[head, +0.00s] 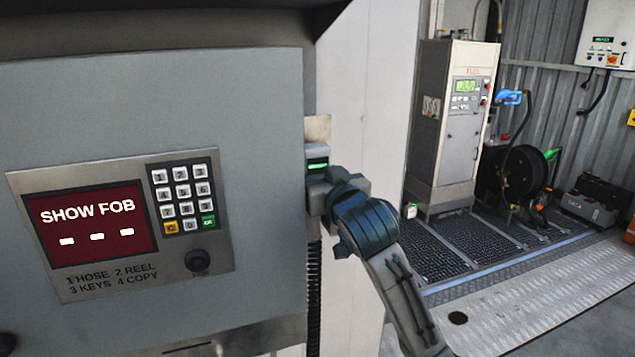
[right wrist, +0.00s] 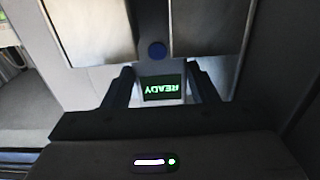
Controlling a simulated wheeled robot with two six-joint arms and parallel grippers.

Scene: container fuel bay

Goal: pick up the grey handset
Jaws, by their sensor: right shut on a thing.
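The grey handset (head: 318,163) shows at the right edge of the grey cabinet, with a small lit green display. In the right wrist view the handset (right wrist: 162,88) sits between the two dark fingers, and its green screen reads READY upside down. My right gripper (head: 322,192) is shut on the handset; it also shows in the right wrist view (right wrist: 163,74). The fingers and wrist hide much of the handset's lower part in the head view. I cannot tell whether the handset is clear of its mount. My left gripper is not in view.
The grey cabinet (head: 150,120) fills the left, with a keypad (head: 183,196) and a red screen (head: 92,223) reading SHOW FOB. A coiled black cord (head: 314,285) hangs below the handset. A fuel dispenser (head: 455,120) and hose reel (head: 520,172) stand at the back right.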

